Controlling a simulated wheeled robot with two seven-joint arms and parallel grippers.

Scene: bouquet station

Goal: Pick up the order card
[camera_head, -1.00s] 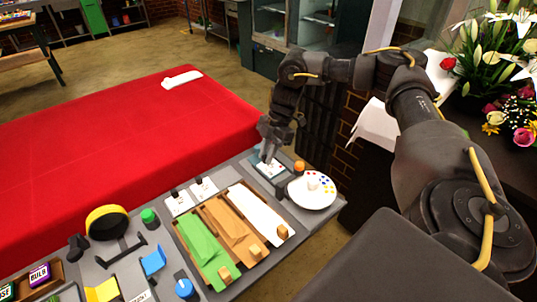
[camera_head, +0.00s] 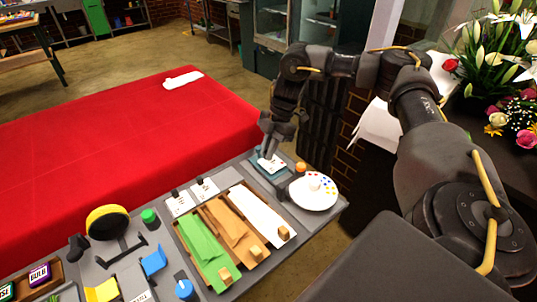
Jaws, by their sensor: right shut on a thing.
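The order card (camera_head: 271,164) is a small white card with dark marks, at the far right end of the grey station, over a dark blue-grey holder (camera_head: 259,171). My right gripper (camera_head: 268,154) reaches down from above and is shut on the card's far edge. The card looks slightly tilted, and I cannot tell whether it is clear of the holder. The fingertips are small and partly hidden by the hand. My left gripper is out of view.
A round white plate with coloured dots (camera_head: 313,192) and an orange knob (camera_head: 300,166) stand close to the card. Green, brown and white sheets in trays (camera_head: 250,226) lie nearer. Two small white cards (camera_head: 204,189) stand left. A red-covered table (camera_head: 110,145) lies behind.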

